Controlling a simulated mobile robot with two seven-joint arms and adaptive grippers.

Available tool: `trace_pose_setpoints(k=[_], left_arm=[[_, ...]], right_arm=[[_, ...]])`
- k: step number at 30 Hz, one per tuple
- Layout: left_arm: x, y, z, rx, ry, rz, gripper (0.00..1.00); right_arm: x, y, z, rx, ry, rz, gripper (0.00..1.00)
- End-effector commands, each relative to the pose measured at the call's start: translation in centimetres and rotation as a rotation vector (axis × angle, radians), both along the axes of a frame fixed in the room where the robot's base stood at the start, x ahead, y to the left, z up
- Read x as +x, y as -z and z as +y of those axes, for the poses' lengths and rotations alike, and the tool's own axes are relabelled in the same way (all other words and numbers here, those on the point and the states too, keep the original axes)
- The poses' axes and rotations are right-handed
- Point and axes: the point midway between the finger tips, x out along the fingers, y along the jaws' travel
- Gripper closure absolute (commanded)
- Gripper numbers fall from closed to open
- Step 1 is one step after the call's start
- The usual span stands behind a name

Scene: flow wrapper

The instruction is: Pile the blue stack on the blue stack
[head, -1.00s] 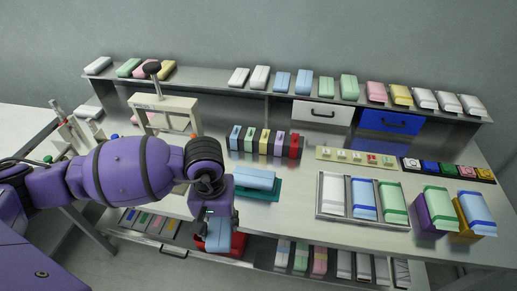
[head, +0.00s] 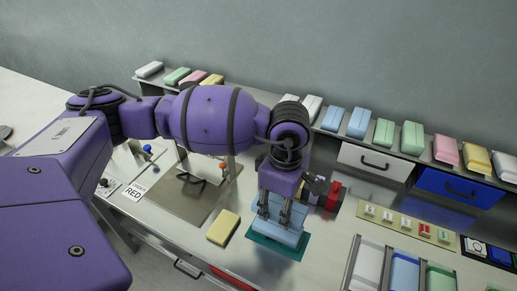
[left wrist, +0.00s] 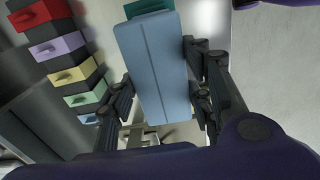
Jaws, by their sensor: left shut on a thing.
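My left gripper (head: 277,213) is pointing down over the teal mat (head: 262,246) and is shut on a light blue stack (left wrist: 155,70). In the left wrist view the stack lies lengthwise between the fingers, with a lengthwise seam on its face. In the head view, blue (head: 284,232) shows below and around the fingers, on or just above the mat. The lower blue stack is largely hidden by the held one and the gripper, so I cannot tell whether the two touch. My right gripper is not in view.
A yellow block (head: 223,227) lies left of the mat. A divided tray (head: 365,262) is at the right. A shelf with coloured packs (head: 385,133) runs along the back.

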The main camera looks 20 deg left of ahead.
Motion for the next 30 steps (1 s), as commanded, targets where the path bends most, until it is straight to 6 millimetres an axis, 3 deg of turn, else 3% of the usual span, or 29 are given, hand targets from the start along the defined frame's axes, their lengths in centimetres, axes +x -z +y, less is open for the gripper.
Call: trace_pose_setpoints(k=[7, 16, 30], left_arm=[[-0.1, 2.6, 0.0, 0.0, 0.002, 0.007, 0.69], [-0.1, 5.4, 0.0, -0.001, 0.002, 0.004, 0.69], [0.0, 5.8, 0.0, -0.001, 0.003, -0.001, 0.69]], right_arm=[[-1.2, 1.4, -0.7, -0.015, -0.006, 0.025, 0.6], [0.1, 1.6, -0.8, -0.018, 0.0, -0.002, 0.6], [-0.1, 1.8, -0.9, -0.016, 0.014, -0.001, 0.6]])
